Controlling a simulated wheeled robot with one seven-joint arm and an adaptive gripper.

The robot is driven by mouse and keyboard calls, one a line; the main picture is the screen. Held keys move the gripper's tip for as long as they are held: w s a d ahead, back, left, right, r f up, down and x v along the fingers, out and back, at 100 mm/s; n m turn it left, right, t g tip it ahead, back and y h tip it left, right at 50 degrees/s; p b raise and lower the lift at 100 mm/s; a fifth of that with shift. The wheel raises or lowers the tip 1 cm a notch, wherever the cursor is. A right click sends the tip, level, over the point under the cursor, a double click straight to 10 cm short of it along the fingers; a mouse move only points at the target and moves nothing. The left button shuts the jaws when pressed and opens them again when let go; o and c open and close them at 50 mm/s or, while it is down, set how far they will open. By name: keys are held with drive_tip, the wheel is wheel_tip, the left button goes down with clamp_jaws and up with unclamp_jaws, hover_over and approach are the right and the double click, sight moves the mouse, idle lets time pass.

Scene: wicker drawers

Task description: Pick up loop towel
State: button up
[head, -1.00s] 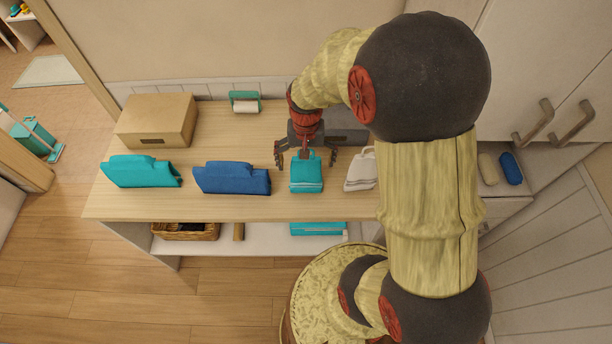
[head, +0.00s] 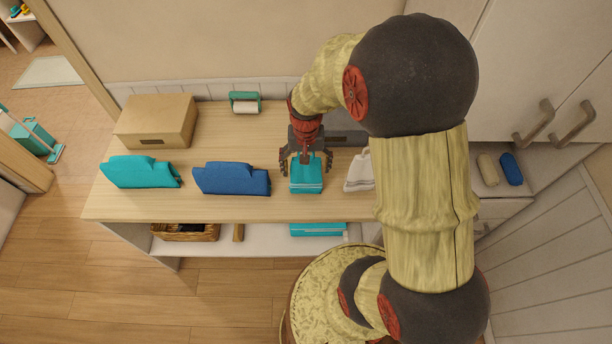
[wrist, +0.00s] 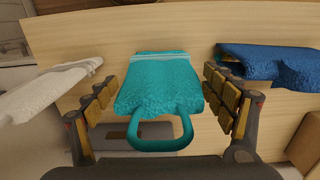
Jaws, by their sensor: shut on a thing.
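The teal loop towel (head: 306,183) lies on the wooden counter, below my gripper (head: 306,157). In the wrist view the teal towel (wrist: 158,80) is in the middle, with its loop (wrist: 188,130) toward the palm and pale stripes at the far end. The palm hides part of the towel in the head view. A white loop towel (head: 357,171) lies to the right, partly behind my arm; it also shows at left in the wrist view (wrist: 45,90).
A blue folded towel (head: 232,179) and a teal folded towel (head: 140,172) lie to the left. A cardboard box (head: 155,122) and a paper roll holder (head: 245,103) stand behind. A grey box (head: 345,138) is behind my gripper. A wicker basket (head: 186,232) sits on the shelf below.

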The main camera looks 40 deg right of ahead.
drive_tip(key=c, duration=0.6)
